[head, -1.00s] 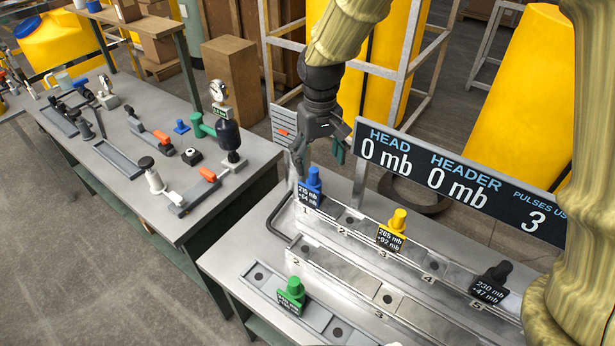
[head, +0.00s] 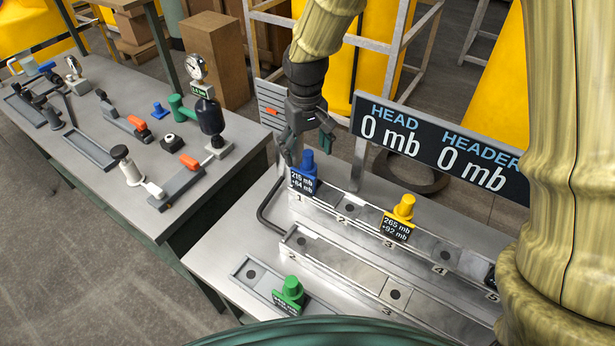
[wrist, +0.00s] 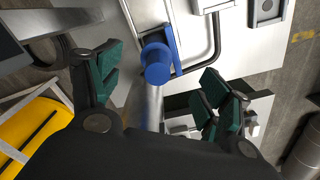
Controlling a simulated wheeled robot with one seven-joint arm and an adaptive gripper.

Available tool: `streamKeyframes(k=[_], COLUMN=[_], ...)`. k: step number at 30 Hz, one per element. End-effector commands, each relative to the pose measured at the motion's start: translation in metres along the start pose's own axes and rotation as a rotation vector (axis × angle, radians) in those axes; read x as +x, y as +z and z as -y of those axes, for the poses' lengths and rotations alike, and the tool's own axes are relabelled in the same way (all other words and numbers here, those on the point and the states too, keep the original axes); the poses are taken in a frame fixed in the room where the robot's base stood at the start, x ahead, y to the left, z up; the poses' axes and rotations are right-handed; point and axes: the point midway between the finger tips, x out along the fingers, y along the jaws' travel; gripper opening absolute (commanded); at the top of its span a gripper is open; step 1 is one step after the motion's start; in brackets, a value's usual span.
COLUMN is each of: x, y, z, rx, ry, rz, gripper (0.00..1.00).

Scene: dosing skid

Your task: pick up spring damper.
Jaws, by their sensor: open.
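No part bears a readable name, so I cannot tell by label which is the spring damper. A blue knobbed part (head: 306,172), tagged 215 mb +64 mb, stands upright at slot 1 of the clear-sided rail (head: 345,232). My gripper (head: 306,145) is just above it, open and empty, pointing down. In the wrist view the blue part (wrist: 157,62) lies between the spread green-padded fingers, apart from them. A yellow part (head: 402,210), tagged 265 mb +92 mb, stands near slot 3. A green part (head: 290,293) stands on the lower front rail. A black part is mostly cut off at right.
A display board (head: 430,150) stands behind the rail. A bent grey pipe (head: 265,212) runs at the rail's left end. A bench at left (head: 95,160) carries gauges, valves and a small blue part (head: 158,110). A metal frame (head: 398,60) rises behind.

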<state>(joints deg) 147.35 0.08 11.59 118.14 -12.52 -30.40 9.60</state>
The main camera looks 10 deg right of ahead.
Motion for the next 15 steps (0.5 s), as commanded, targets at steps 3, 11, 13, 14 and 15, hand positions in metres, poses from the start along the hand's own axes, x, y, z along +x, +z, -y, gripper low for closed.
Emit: streamKeyframes(k=[3,11,13,14,15], x=[0.012,0.024,0.027,0.029,0.033], y=[0.0,0.0,0.0,0.0,0.0], z=[0.0,0.001,0.001,0.001,0.001], rx=[-0.001,-0.001,-0.001,-0.001,0.0], ry=[0.0,0.0,0.0,0.0,0.0], rz=[0.002,0.0,0.001,0.001,0.002], gripper=[0.78,0.78,0.78,0.78,0.78])
